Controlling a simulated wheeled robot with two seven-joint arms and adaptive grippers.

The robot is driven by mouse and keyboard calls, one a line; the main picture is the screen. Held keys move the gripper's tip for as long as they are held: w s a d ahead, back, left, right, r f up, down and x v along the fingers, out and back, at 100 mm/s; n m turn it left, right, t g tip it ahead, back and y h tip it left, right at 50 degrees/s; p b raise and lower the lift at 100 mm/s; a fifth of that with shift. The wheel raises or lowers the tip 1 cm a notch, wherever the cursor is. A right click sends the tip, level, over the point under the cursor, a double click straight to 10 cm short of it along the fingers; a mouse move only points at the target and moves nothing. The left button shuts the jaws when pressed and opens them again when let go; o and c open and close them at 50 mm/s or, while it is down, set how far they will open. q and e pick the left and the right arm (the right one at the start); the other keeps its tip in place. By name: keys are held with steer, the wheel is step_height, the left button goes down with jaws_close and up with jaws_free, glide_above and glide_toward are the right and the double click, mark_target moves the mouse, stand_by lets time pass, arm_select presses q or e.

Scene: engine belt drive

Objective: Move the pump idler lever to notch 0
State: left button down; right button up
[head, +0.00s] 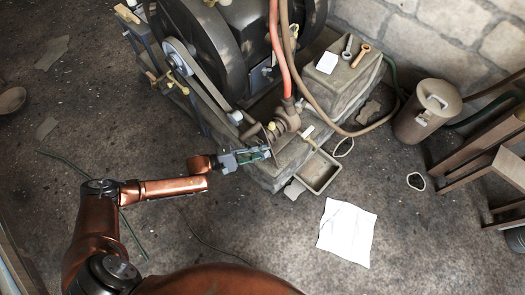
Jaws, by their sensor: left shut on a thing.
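My left gripper (266,154) reaches in from the left on its copper-coloured arm. It is shut at the near corner of the engine's stone base, beside the rusty pump. It appears to hold the pump idler lever (268,138), a thin dark lever whose upper part shows just above the jaws. The jaws hide its lower end. The notches and their numbers are too small to read. My right gripper is out of view.
The engine's dark flywheel (217,45) and belt pulley (180,57) stand behind the gripper. Red and brown hoses rise from the pump (287,122). A shallow tray (334,176) and white sheet (347,232) lie to the right.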

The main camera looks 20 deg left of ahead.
arm_select(q)
steer(key=shift+f, duration=0.1)
steer(key=f+m+y+p, duration=0.1)
steer(key=f+m, duration=0.1)
steer(key=f+m+g+y+p, duration=0.1)
steer(key=f, duration=0.2)
steer(key=shift+s+d+m+p, duration=0.1)
steer(key=shift+d+m+p, duration=0.1)
steer(key=shift+m+p, duration=0.2)
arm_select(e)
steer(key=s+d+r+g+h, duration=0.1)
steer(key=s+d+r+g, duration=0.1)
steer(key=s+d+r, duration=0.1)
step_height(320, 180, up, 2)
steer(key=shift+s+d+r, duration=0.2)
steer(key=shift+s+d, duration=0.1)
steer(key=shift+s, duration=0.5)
arm_select(q)
steer(key=c, duration=1.7)
jaws_free()
steer(key=shift+o, duration=0.2)
steer(key=shift+r, duration=0.1)
